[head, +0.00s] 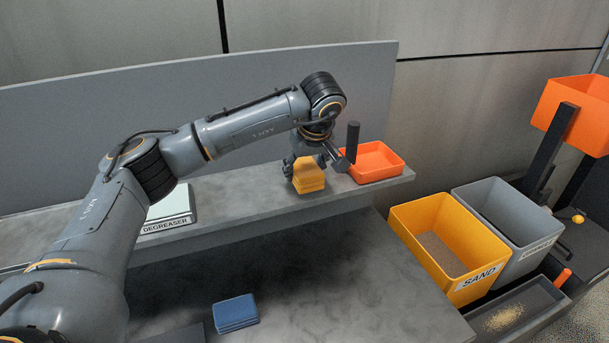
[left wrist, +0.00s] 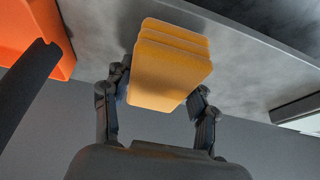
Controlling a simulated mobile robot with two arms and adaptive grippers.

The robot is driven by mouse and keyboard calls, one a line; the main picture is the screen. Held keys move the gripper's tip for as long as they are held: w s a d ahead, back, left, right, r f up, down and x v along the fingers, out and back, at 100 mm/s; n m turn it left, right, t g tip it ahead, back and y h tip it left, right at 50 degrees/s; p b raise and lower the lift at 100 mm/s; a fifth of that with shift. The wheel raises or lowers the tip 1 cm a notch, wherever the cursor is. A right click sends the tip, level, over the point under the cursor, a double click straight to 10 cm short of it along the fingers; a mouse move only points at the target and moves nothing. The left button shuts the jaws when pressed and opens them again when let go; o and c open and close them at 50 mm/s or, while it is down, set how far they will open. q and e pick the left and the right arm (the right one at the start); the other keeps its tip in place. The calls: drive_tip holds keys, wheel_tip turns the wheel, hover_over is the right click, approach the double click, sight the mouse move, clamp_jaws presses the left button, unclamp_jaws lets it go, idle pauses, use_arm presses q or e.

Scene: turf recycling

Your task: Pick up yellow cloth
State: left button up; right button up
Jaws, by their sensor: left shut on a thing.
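The yellow cloth (head: 309,176) is a folded stack at the shelf's front part, left of the orange tray. It also shows in the left wrist view (left wrist: 168,70), between the two fingers. My left gripper (head: 306,163) reaches down from above and is shut on the yellow cloth; its fingers (left wrist: 160,100) lie on either side of the stack in the left wrist view. I cannot tell whether the cloth touches the shelf. My right gripper is not in view.
An orange tray (head: 391,168) with a dark upright handle stands right beside the gripper. A degreaser tray (head: 165,226) sits left on the shelf (head: 250,207). A blue cloth stack (head: 235,314) lies on the lower surface. Yellow sand (head: 424,257) and grey (head: 535,254) bins stand right.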

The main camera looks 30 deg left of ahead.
use_arm(q)
drive_tip(key=b+v, duration=0.1)
drive_tip(key=v, duration=0.1)
drive_tip(key=s+b+v, duration=0.1)
drive_tip(key=v, duration=0.2)
drive_tip(key=b+v, duration=0.1)
drive_tip(key=v, duration=0.2)
drive_tip(key=shift+s+a+f, duration=0.1)
drive_tip(key=shift+s+a, duration=0.05)
drive_tip(key=shift+s, duration=0.25)
drive_tip(key=s+d+r+b, duration=0.1)
drive_tip(key=s+d+r, duration=0.3)
drive_tip(key=s, duration=0.5)
drive_tip(key=shift+r, duration=0.4)
drive_tip(key=shift+d, duration=0.1)
